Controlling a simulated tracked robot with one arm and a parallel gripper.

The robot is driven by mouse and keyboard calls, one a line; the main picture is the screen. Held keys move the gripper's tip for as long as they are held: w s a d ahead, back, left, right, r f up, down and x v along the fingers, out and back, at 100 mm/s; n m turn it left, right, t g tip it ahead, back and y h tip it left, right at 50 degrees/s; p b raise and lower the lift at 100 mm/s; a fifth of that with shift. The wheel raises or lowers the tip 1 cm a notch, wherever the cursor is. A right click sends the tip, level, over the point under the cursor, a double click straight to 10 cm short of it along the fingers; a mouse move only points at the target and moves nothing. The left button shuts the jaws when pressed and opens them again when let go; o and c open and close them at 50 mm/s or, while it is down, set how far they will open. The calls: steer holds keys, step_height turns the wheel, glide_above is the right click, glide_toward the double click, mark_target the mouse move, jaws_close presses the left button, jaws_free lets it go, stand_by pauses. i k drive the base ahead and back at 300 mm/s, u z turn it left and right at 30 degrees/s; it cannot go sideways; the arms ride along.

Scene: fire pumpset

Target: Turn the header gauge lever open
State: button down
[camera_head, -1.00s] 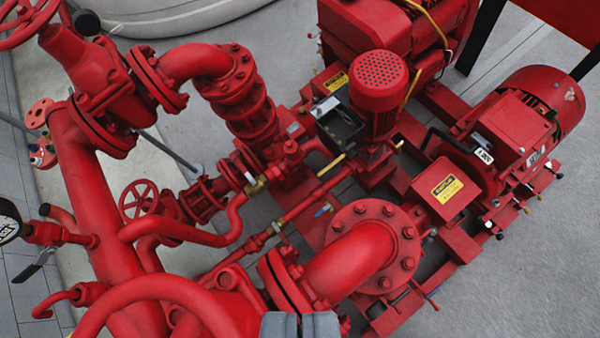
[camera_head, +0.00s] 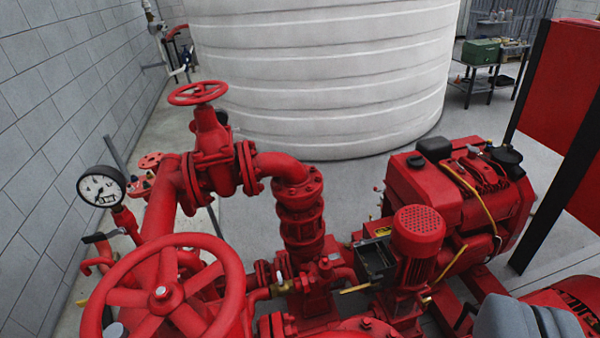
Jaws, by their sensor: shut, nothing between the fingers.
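The header gauge (camera_head: 101,186) has a white dial in a black rim and stands at the left on a red stem. Its black lever (camera_head: 101,237) sticks out to the left below the dial, near a red fitting. The lever lies roughly level in the picture, and its joint with the valve is partly unclear.
A large red handwheel (camera_head: 161,293) stands in the front, right of the lever. A smaller handwheel (camera_head: 198,93) tops the valve behind. Red pumps and an engine (camera_head: 455,195) fill the right. A white tank (camera_head: 325,75) and a block wall (camera_head: 45,110) bound the space.

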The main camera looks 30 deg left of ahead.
mark_target(99, 238)
steer(key=z, duration=0.05)
steer(key=k, duration=1.05)
steer(key=u, duration=0.85)
steer(key=i, duration=1.05)
steer(key=u, duration=0.45)
